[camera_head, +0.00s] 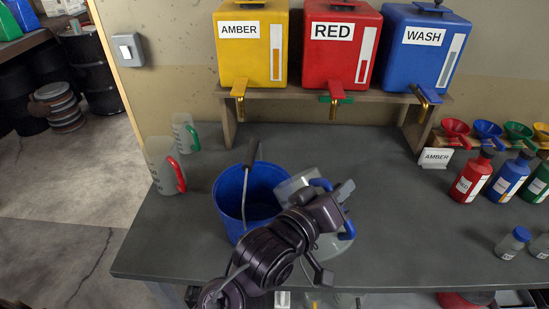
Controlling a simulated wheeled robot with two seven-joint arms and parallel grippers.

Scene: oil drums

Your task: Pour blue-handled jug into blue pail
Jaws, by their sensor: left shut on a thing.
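The blue pail (230,196) stands on the bench near its front left, with its dark-gripped wire handle upright. The clear jug (290,187) with a blue handle (347,231) is just right of the pail. It looks tilted, its upper left part close to the pail's right rim; I cannot tell whether they touch. My left gripper (331,208) is shut on the jug's handle, and my wrist covers the jug's middle. No liquid stream is visible. My right gripper is not in view.
A red-handled jug (161,166) and a green-handled jug (184,132) stand left of the pail. Amber (253,62), red (340,65) and blue (421,65) dispensers sit on a shelf behind. Bottles (471,180) and an AMBER sign (436,157) stand right; the bench between is clear.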

